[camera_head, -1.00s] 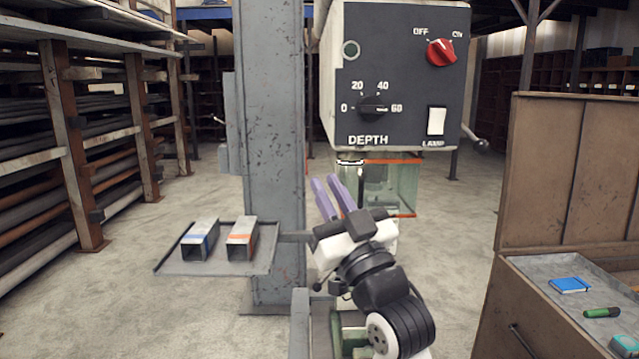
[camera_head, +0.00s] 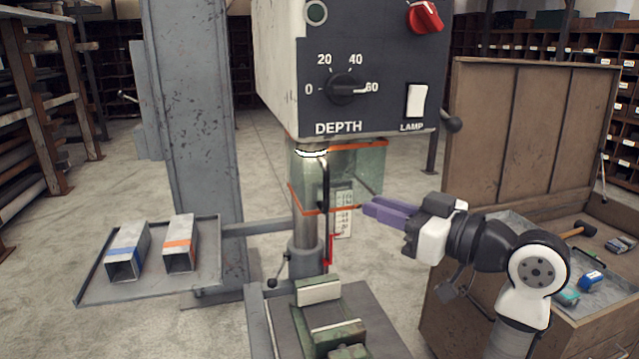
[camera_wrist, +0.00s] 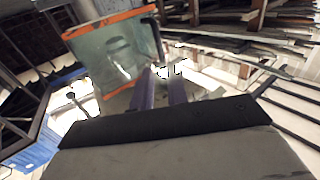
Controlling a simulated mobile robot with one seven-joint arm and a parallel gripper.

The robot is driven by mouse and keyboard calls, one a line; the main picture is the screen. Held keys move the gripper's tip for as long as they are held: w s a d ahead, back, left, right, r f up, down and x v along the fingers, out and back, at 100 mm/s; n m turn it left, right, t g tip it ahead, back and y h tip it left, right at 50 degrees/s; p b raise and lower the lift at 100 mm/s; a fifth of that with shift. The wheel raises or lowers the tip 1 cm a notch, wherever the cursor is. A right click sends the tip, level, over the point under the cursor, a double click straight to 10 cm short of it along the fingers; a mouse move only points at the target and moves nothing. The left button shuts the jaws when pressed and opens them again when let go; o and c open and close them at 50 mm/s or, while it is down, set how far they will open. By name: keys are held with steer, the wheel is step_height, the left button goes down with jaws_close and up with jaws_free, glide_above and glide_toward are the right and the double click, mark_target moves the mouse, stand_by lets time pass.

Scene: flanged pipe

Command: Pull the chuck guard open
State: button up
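The chuck guard (camera_head: 358,172) is a clear greenish box with orange edging, hanging under the drill press head around the chuck area. It also shows in the wrist view (camera_wrist: 118,62), upper left of centre, tilted. My gripper (camera_head: 368,209) has two purple fingers pointing left, just below and right of the guard's lower right part in the head view. In the wrist view my gripper (camera_wrist: 160,72) shows its two fingers apart with nothing between them. The fingertips seem clear of the guard, though the exact distance cannot be told.
The drill head (camera_head: 365,75) with its depth dial is above. A depth scale (camera_head: 343,212) hangs beside the guard. A vise (camera_head: 330,325) sits below. A tray (camera_head: 200,284) with two square tubes is at left. An open wooden chest (camera_head: 520,130) stands right.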

mark_target(326, 189)
steer(key=shift+p+x, duration=1.55)
steer(key=shift+x, duration=4.1)
jaws_close()
